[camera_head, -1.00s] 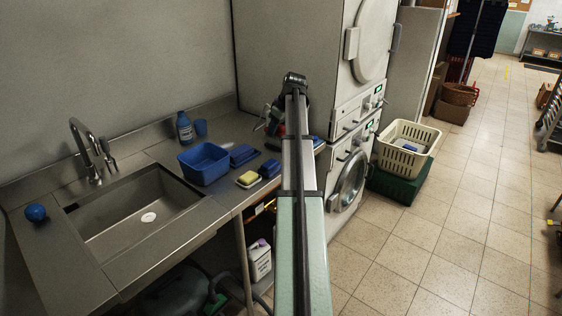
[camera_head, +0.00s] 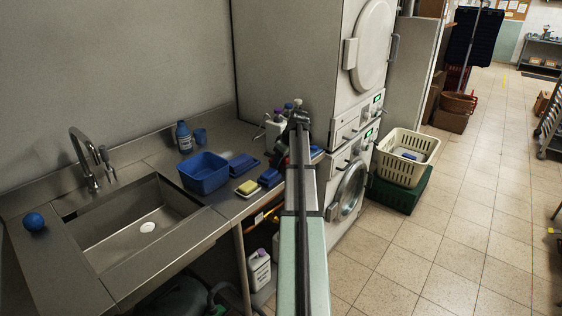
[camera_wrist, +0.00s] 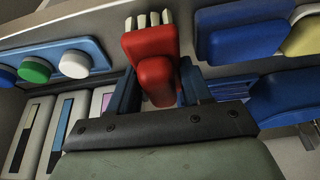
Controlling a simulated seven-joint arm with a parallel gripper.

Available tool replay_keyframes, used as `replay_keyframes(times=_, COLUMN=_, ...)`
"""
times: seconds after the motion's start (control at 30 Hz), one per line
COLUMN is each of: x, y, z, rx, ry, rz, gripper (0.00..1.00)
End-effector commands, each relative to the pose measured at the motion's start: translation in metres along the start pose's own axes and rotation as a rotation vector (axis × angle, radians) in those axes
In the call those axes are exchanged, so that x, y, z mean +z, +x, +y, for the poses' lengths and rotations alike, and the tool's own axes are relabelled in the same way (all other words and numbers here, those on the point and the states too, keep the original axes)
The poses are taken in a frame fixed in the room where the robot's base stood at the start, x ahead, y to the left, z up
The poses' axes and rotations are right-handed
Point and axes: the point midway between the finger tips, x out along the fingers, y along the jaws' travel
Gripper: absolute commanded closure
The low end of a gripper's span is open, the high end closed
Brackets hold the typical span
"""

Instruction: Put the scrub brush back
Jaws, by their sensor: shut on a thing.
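The scrub brush (camera_wrist: 155,65) has a red body and pale bristles at its far end. In the wrist view it sits between the two blue fingers of my gripper (camera_wrist: 160,88), which is shut on it. The bristles point toward the top of the picture, over the grey counter. In the head view my arm hides most of the gripper and the brush.
Stacked machines (camera_head: 345,130) stand right of the counter.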

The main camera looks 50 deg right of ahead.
Motion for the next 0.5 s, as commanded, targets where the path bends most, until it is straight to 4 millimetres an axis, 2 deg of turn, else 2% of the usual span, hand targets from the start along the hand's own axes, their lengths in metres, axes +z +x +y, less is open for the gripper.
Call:
replay_keyframes(times=0.43, x=0.0028, y=0.0071, z=0.0001, rx=0.000, ry=0.000, rz=0.001, gripper=0.80)
replay_keyframes(times=0.47, x=0.0028, y=0.0071, z=0.0001, rx=0.001, ry=0.000, rz=0.001, gripper=0.50)
replay_keyframes(times=0.5, x=0.0027, y=0.0069, z=0.0001, rx=0.001, ry=0.000, rz=0.001, gripper=0.46)
